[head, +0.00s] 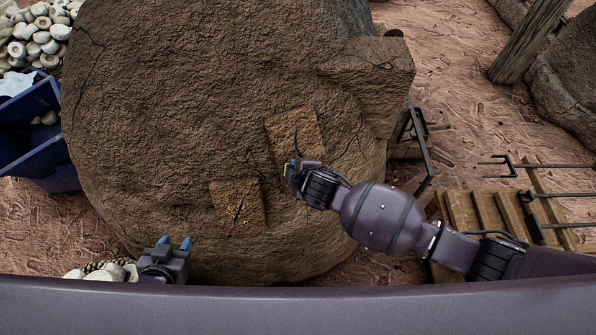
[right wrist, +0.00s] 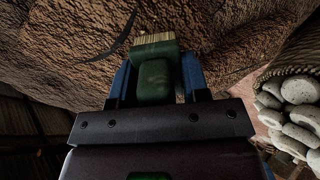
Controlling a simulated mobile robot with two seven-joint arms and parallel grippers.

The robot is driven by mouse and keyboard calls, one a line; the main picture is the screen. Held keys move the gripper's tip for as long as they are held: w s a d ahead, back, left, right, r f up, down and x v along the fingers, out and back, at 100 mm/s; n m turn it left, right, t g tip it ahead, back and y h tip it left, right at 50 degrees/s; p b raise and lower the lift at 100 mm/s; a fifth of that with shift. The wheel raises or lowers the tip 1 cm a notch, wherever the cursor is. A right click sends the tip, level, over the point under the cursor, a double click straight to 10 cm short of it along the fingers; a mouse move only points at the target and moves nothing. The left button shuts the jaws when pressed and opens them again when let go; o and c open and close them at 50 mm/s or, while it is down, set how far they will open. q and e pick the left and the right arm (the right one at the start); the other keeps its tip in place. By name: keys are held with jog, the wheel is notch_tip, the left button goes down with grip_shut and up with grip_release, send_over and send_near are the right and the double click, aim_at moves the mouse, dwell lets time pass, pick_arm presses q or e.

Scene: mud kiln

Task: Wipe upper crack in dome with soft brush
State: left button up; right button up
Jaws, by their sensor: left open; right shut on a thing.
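The brown mud dome (head: 170,110) fills the middle of the head view. It bears two lighter rough patches, an upper one (head: 291,128) and a lower one (head: 225,195), each with a dark crack. My right gripper (head: 291,168) is at the lower edge of the upper patch. In the right wrist view it is shut on the green soft brush (right wrist: 155,80). The pale bristles point at the dome, just right of a dark curved crack (right wrist: 118,42); I cannot tell whether they touch. My left gripper (head: 175,243) is open and empty, low in front of the dome.
A blue bin (head: 40,140) and a heap of pale round pieces (head: 40,35) stand at the left. A wooden pallet (head: 480,212) with metal rods lies at the right. A block-like projection (head: 375,80) juts from the dome's right side.

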pick_arm(q)
jog(key=shift+w+f+b, duration=0.15)
jog(key=shift+w+b, duration=0.15)
pick_arm(e)
jog(key=shift+w+a+f, duration=0.1)
jog(key=shift+w+f, duration=0.15)
pick_arm(q)
jog(key=shift+s+f, duration=0.2)
jog(key=shift+f, duration=0.25)
pick_arm(e)
jog(key=shift+w+a+f, duration=0.2)
jog(key=shift+w+f, duration=0.1)
jog(key=shift+w, duration=0.05)
jog(key=shift+f+b, duration=0.1)
jog(key=shift+b, duration=0.25)
pick_arm(q)
jog(key=shift+s+f, duration=0.15)
pick_arm(e)
jog(key=shift+w, duration=0.1)
jog(key=shift+w+d+p, duration=0.35)
jog(key=shift+d, duration=0.55)
jog(key=shift+w+d+p, duration=0.35)
jog(key=shift+d, duration=0.55)
pick_arm(q)
jog(key=shift+w+r, duration=0.25)
jog(key=shift+r, duration=0.3)
jog(key=shift+w+r, duration=0.2)
jog(key=shift+r, duration=0.35)
pick_arm(e)
jog(key=shift+w, duration=0.1)
